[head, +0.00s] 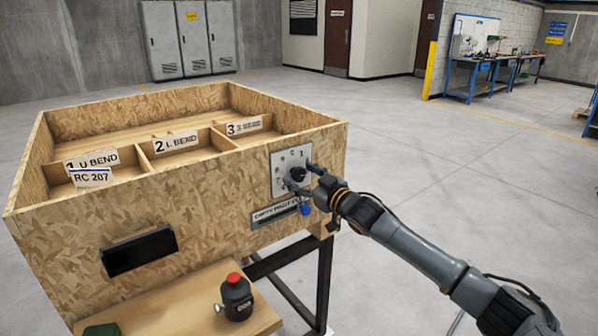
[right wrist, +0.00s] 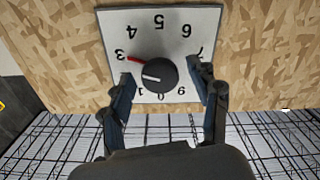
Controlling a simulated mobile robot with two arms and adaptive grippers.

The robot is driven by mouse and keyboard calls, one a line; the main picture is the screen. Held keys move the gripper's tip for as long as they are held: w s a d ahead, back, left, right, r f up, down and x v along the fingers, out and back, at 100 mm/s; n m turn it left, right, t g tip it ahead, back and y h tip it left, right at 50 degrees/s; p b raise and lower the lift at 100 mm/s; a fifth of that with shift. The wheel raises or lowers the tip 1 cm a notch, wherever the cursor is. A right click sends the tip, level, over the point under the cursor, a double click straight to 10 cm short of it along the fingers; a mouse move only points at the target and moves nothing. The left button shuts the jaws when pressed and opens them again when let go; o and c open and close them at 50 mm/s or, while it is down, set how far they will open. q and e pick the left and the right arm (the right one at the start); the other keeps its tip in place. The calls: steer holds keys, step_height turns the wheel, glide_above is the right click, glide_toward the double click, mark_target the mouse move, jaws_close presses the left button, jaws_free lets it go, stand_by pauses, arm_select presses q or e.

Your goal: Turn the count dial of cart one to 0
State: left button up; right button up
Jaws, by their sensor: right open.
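The count dial is a black round knob (right wrist: 157,73) on a pale square plate (right wrist: 205,25), fixed to the front of the wooden cart box (head: 215,180). The plate also shows in the head view (head: 280,158). In the right wrist view the digits appear upside down. A red mark runs from the knob toward the 3, and a white line on the knob points left. My right gripper (head: 300,177) is open, with one finger on each side of the knob; contact is not clear. It also shows in the right wrist view (right wrist: 164,76). My left gripper is out of view.
The box has labelled compartments, with a RC 207 card (head: 91,177) at the left. Below the dial are a labelled slot (head: 275,213) and a blue knob (head: 306,209). A black bottle-like object with a red top (head: 236,297) stands on the lower shelf. Floor to the right is clear.

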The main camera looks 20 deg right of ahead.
steer(key=shift+w+a, duration=0.3)
steer(key=shift+w, duration=0.3)
steer(key=c, duration=1.2)
steer(key=shift+n, duration=0.3)
